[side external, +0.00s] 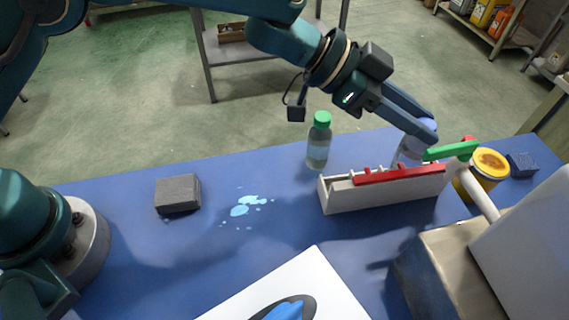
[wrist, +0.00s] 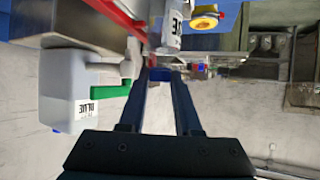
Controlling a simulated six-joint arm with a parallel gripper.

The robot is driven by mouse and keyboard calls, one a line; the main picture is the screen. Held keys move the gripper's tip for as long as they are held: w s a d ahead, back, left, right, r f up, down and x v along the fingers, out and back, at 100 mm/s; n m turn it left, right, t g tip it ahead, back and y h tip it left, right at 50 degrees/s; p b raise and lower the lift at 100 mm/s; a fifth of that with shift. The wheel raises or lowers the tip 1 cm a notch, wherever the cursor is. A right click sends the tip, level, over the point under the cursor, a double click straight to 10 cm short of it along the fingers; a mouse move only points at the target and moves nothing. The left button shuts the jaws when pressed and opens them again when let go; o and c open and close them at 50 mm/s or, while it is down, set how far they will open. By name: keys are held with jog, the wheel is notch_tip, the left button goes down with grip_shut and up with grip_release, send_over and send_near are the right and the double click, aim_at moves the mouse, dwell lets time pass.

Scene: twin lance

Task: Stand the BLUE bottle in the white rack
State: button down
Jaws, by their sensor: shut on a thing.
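The blue bottle (side external: 403,155) has a blue cap and a pale clear body. It leans a little at the right part of the white rack (side external: 350,199), and its lower end is hidden behind the red rail. My gripper (side external: 430,137) is shut on its top. In the wrist view the fingertips (wrist: 160,78) close around the blue cap, and a labelled body (wrist: 172,28) shows beyond them. I cannot tell whether the bottle's base touches the rack floor. The rack has a red front rail and white pegs.
A green-capped bottle (side external: 318,142) stands behind the rack's left end. A large white spray container (side external: 530,240) with a green trigger (side external: 452,151) stands close right of the rack. A yellow tub (side external: 484,174) stands beyond. A grey block (side external: 177,194) and puddle (side external: 246,205) lie left.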

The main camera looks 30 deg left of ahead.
aim_at(406, 138)
jog(key=shift+f, duration=1.85)
jog(key=c, duration=0.5)
grip_release()
jog(key=shift+v, duration=2.55)
